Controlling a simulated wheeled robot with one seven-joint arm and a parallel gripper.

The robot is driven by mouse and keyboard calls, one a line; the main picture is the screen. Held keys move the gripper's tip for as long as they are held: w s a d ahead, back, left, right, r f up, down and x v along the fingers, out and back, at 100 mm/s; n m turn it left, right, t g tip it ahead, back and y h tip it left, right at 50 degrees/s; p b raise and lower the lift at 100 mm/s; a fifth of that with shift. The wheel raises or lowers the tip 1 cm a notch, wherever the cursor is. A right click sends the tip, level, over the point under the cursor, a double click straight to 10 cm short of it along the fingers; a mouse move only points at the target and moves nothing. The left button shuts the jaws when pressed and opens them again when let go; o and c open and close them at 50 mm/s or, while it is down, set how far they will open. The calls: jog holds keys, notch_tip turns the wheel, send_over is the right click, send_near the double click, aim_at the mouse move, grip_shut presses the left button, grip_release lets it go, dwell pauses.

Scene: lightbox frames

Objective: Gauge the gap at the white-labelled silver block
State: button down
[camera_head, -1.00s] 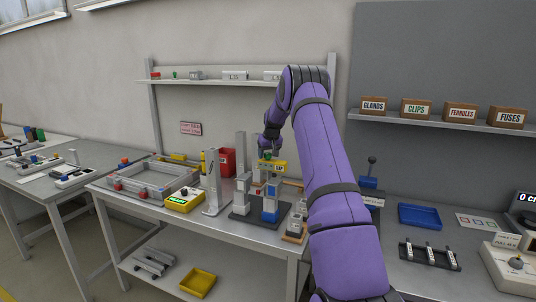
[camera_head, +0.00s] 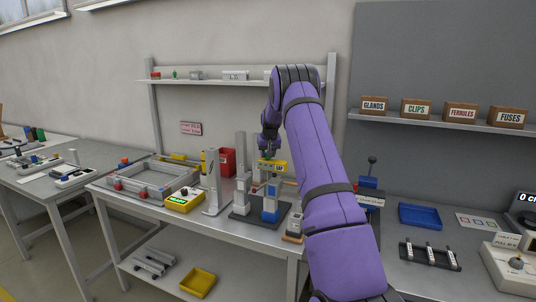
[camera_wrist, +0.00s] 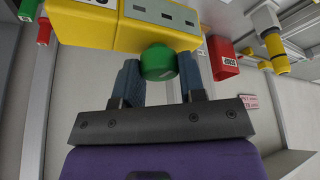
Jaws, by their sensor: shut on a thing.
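My gripper (camera_head: 268,153) is over the stand in the middle of the bench. In the wrist view its two blue-grey fingers (camera_wrist: 160,82) are shut on a round green knob (camera_wrist: 157,62). A tall silver upright (camera_head: 241,165) stands just left. I cannot tell which silver block bears the white label.
A yellow box with a green display (camera_head: 185,200) and a slotted silver plate (camera_head: 211,185) stand to the left. A red bin (camera_head: 227,162) is behind. A blue tray (camera_head: 419,216) lies on the right bench. A shelf (camera_head: 230,82) runs along the wall above.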

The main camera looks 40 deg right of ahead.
jog(key=shift+m+g+h, duration=0.5)
jog(key=shift+m, duration=1.3)
jog(key=shift+a, duration=0.1)
jog(key=c, duration=0.7)
grip_release()
jog(key=v, duration=1)
jog(key=shift+r, duration=0.4)
jog(key=shift+a, duration=0.1)
